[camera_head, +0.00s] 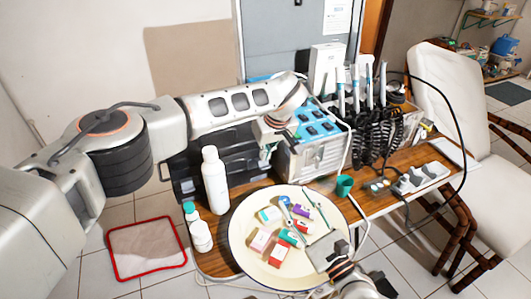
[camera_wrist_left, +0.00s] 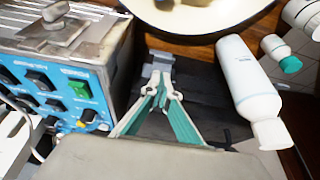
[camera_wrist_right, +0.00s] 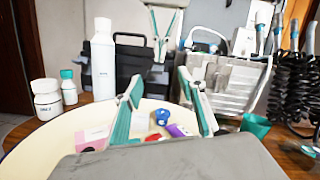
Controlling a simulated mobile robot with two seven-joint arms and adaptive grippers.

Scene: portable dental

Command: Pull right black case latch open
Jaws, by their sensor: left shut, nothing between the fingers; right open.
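The black case (camera_head: 236,164) stands on the wooden table behind the white bottle, partly hidden by my left arm. In the left wrist view, a grey latch (camera_wrist_left: 158,62) shows on the dark case just beyond the fingertips of my left gripper (camera_wrist_left: 160,90). That gripper is shut and empty; I cannot tell if it touches the latch. In the head view, my left gripper (camera_head: 270,146) is at the case's right end, beside the dental unit. The right wrist view shows the case (camera_wrist_right: 103,75) with a handle. My right gripper (camera_wrist_right: 158,82) is open and empty above the round tray.
The round cream tray (camera_head: 247,258) holds several small boxes and tools. A white bottle (camera_head: 215,182) stands close in front of the case, with small bottles (camera_head: 200,236) nearby. The dental unit (camera_head: 318,158) is close on the right, beside a green cup (camera_head: 344,186).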

